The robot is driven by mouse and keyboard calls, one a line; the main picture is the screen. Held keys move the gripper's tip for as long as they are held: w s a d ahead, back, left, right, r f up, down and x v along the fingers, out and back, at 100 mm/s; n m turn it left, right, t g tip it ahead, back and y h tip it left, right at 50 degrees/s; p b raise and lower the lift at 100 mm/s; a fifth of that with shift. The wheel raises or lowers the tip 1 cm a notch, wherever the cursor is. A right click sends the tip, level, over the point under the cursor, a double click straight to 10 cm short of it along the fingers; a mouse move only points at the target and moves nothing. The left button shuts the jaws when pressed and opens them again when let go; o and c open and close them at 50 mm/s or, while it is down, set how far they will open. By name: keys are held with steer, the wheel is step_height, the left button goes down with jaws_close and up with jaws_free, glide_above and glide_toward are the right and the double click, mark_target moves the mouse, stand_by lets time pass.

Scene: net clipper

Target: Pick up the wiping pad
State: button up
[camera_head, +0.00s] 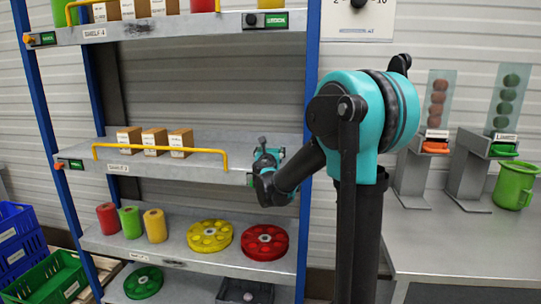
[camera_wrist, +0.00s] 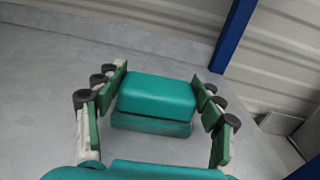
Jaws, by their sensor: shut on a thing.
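The wiping pad (camera_wrist: 156,97) is a teal block with a darker lower layer, in the middle of the wrist view. My gripper (camera_wrist: 159,84) has its green finger pads against the left and right sides of it and is shut on it. The pad is over the grey shelf surface (camera_wrist: 40,75); whether it still touches the shelf I cannot tell. In the head view my gripper (camera_head: 268,163) is at the right end of the middle shelf (camera_head: 225,176), and the pad cannot be made out clearly there.
A blue rack post (camera_wrist: 232,36) stands close to the right. On the middle shelf, small brown boxes (camera_head: 154,141) stand left behind a yellow rail (camera_head: 160,148). Red (camera_head: 264,242) and yellow (camera_head: 209,236) discs lie on the shelf below. A grey table (camera_head: 460,240) with dispensers is at right.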

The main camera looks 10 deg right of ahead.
mark_target(270, 150)
step_height(270, 150, up, 20)
stand_by(0.6)
steer(key=shift+a, duration=0.1)
